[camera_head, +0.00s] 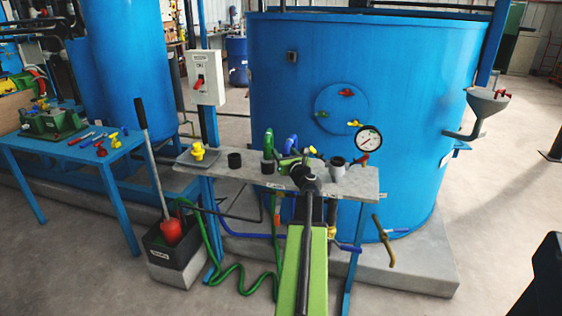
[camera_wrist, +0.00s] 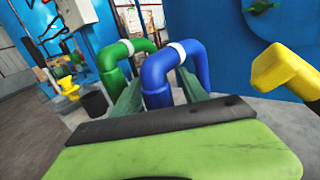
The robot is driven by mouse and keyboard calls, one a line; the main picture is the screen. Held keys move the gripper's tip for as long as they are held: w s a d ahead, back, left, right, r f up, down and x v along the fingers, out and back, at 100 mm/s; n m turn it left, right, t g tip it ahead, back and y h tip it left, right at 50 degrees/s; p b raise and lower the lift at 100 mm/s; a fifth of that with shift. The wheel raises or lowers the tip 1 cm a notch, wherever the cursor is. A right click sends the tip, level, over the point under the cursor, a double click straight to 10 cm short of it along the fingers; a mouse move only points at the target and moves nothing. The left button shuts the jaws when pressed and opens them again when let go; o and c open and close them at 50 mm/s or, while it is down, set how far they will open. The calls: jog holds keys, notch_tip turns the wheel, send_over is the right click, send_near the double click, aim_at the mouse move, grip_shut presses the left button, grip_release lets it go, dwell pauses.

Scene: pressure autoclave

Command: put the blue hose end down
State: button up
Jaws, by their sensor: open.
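The blue hose end (camera_head: 291,142) is a bent blue pipe with a white collar, at the grey shelf (camera_head: 362,182) in front of the big blue tank. In the wrist view the blue hose end (camera_wrist: 174,72) stands upright between the two dark green fingers of my gripper (camera_wrist: 157,95). The fingers are spread, one on each side of it; whether either touches it I cannot tell. My gripper (camera_head: 291,163) also shows over the shelf in the head view. The lower part of the blue hose end is hidden behind my gripper.
A green hose end (camera_head: 268,143) stands close on the left. A black cup (camera_head: 235,160), a yellow valve (camera_head: 198,151) and a grey cup (camera_head: 338,167) are also on the shelf. A pressure gauge (camera_head: 368,139) stands at right. A yellow part (camera_wrist: 285,72) is near at wrist-view right.

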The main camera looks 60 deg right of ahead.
grip_shut()
dwell(0.5)
notch_tip(320, 180, up, 10)
jog(key=p, duration=1)
jog(key=shift+r, duration=0.15)
